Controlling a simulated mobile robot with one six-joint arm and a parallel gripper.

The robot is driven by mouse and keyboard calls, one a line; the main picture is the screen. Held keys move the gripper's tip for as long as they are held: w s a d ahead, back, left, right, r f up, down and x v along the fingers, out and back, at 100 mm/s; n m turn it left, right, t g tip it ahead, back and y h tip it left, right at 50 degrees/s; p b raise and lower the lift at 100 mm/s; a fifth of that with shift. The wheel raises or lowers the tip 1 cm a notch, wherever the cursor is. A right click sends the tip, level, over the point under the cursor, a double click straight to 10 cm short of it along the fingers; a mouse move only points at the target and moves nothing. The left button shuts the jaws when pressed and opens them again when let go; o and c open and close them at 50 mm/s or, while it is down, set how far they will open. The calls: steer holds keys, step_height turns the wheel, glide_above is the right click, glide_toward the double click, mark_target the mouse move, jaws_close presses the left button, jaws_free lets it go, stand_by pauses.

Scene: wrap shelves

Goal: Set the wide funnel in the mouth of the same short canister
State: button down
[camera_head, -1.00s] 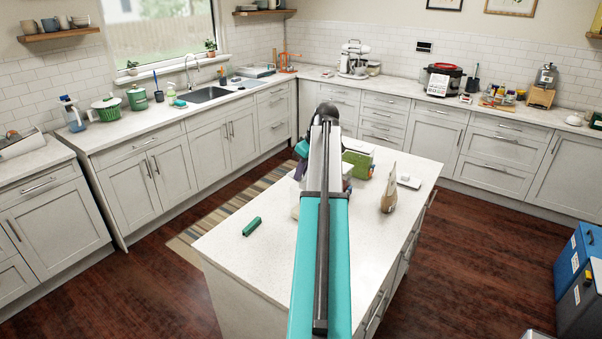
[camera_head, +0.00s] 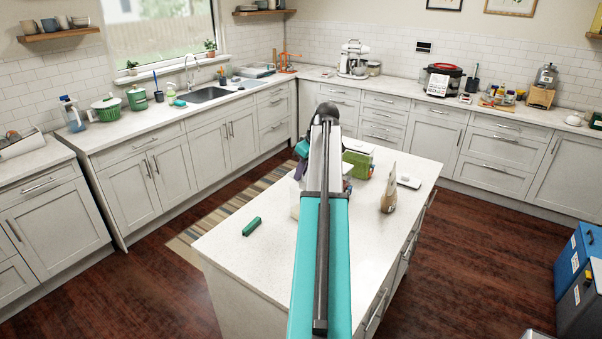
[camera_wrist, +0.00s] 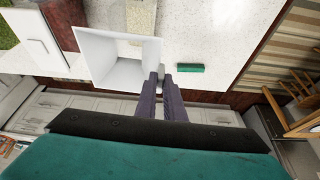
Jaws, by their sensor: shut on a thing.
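In the wrist view a wide white square funnel (camera_wrist: 92,46) with sloping inner walls opens toward the camera. My gripper (camera_wrist: 163,74) is shut at its right side, on a small pale part partly hidden by the fingertips. In the head view my arm covers the gripper, and a pale bit of the funnel (camera_head: 295,211) seems to show at the arm's left edge. A beige speckled thing (camera_wrist: 141,16) lies just beyond the funnel in the wrist view. I cannot tell whether it is the short canister. No canister mouth shows clearly.
The white island (camera_head: 240,265) carries a green block (camera_head: 252,226), which also shows right of the fingers in the wrist view (camera_wrist: 190,68). A green box (camera_head: 358,160), a tan bag (camera_head: 389,195) and a small white device (camera_head: 409,181) stand behind. The island's front left is clear.

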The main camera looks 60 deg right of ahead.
steer(key=shift+f+b, duration=0.8)
steer(key=shift+f, duration=0.8)
stand_by(1.1)
steer(key=c, duration=1.2)
jaws_free()
steer(key=shift+r, duration=0.15)
steer(key=shift+p+v, duration=1.4)
steer(key=shift+v, duration=2)
